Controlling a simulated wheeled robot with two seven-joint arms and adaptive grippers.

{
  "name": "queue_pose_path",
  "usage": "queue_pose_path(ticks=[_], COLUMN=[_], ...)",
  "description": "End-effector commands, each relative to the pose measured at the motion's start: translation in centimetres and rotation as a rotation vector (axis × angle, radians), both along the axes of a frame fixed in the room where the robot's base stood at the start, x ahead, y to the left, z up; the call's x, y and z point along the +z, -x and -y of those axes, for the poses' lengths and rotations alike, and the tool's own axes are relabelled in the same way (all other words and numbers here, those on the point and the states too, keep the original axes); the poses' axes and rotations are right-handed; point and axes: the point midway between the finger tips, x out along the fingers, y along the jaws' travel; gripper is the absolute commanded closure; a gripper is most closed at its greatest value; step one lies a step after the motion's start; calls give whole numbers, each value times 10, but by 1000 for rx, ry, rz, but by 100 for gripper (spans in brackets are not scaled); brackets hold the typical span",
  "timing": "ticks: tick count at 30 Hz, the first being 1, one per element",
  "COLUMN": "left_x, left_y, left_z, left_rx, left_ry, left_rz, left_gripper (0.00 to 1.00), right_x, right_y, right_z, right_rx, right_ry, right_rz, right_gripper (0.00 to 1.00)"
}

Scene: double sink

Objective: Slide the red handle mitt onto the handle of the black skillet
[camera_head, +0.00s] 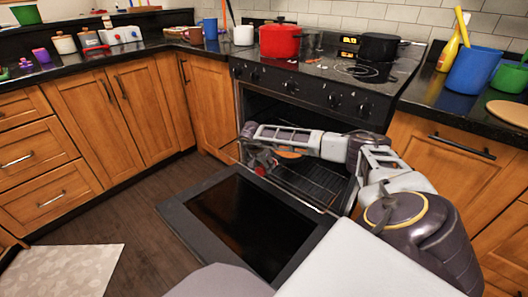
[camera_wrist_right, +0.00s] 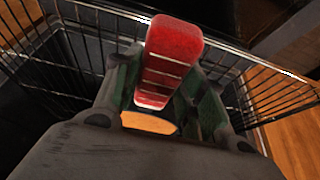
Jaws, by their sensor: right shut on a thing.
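The red handle mitt (camera_wrist_right: 168,60), ribbed with pale lines, is between the fingers of my right gripper (camera_wrist_right: 165,105) in the right wrist view. The gripper is shut on it. In the head view my right arm reaches across the open oven, with the right gripper (camera_head: 256,160) near the oven's left side and a bit of red beside it. I cannot clearly make out the black skillet or its handle. A flat orange-brown thing (camera_head: 290,153) lies in the oven behind my arm; I cannot tell whether it is in a pan. My left gripper is not in view.
The oven door (camera_head: 245,222) is folded down, and a wire rack (camera_head: 305,183) is in the oven. A red pot (camera_head: 280,41) and a black pot (camera_head: 379,47) stand on the stove. A blue container (camera_head: 474,70) stands on the right counter.

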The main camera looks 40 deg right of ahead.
Motion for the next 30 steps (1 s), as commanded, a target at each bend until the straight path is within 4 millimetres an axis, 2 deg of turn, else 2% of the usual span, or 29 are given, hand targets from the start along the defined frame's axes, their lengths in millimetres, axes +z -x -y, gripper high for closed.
queue_pose_path(ticks=[15,16,21,30], left_x=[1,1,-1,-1], left_y=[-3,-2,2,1], left_z=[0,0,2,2], left_rx=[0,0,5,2], left_ry=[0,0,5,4], left_rz=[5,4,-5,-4], left_gripper=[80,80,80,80], right_x=[0,0,0,0], right_y=[0,0,0,0], right_z=[3,3,3,3], right_rx=[-1,-1,-1,0], right_ry=[0,0,0,0], right_rz=[0,0,0,0], right_gripper=[83,58,36,34])
